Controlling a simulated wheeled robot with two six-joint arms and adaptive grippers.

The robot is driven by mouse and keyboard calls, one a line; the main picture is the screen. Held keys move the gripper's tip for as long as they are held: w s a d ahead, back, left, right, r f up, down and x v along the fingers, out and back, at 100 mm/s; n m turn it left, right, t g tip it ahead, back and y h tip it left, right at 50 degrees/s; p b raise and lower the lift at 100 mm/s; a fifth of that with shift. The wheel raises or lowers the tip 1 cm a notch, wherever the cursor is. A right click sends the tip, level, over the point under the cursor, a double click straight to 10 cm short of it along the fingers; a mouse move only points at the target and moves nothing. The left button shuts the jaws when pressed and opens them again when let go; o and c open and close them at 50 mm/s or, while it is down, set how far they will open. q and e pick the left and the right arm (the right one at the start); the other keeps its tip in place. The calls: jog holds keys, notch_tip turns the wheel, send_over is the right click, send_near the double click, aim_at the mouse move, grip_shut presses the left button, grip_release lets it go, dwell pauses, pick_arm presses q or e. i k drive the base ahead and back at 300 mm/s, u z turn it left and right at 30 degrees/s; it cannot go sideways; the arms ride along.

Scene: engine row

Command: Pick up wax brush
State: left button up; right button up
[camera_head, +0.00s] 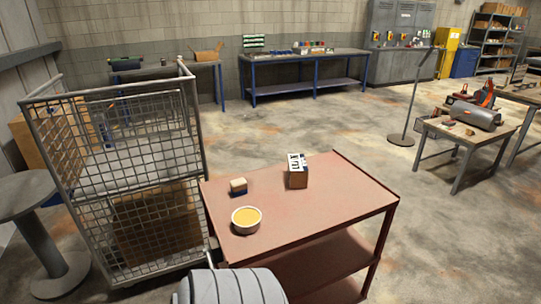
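A small block-shaped item (238,186), cream on top and dark blue below, sits on the red cart's top (325,205) near its left edge. It looks like the wax brush, but it is too small to be sure. Neither of my grippers is in view.
A white bowl with yellow-orange contents (246,219) and a white-topped brown box (297,171) share the cart top. A wire cage trolley (135,185) stands close on the left, beside a round grey stand (25,195). The cart top's right half is clear. A wooden table (455,135) stands at right.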

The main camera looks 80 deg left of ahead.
aim_at(239, 187)
jog(key=u, duration=0.25)
jog(key=i, duration=1.05)
jog(key=u, duration=1.4)
jog(key=i, duration=0.8)
jog(key=u, duration=0.85)
